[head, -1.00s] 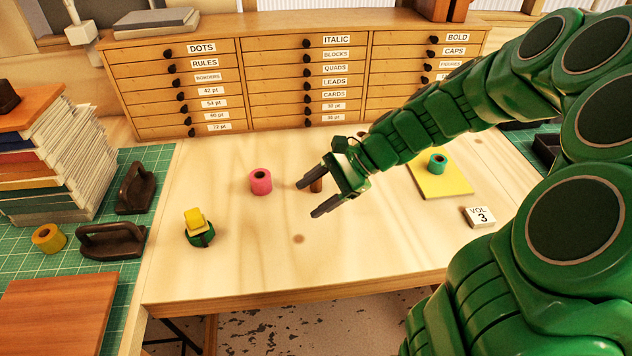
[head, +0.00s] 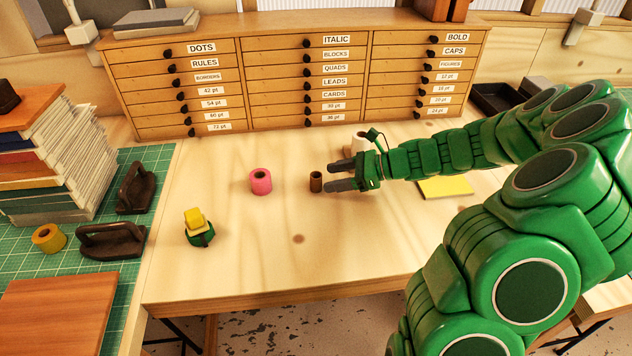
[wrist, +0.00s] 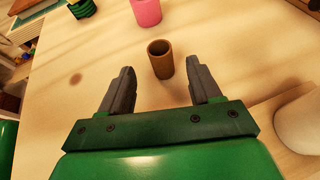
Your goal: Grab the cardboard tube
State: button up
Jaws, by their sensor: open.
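The cardboard tube (head: 316,182) is a small brown hollow cylinder standing upright on the wooden table, right of a pink roll. My gripper (head: 341,176) lies just to its right, low over the table, with its fingers pointing left at the tube. In the wrist view the tube (wrist: 160,59) stands just beyond the fingertips, roughly centred between them. My gripper (wrist: 162,80) is open and empty there, and its fingers appear apart from the tube.
The pink roll (head: 261,182) stands left of the tube. A white roll (head: 361,142) stands behind my gripper, and shows at right in the wrist view (wrist: 299,122). A yellow block on a green base (head: 199,228) sits front left. The table's front middle is clear.

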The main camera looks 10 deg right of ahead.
aim_at(314, 181)
jog(key=shift+f+x, duration=0.2)
jog(key=shift+x, duration=2.95)
jog(key=shift+d, duration=0.1)
jog(key=c, duration=1)
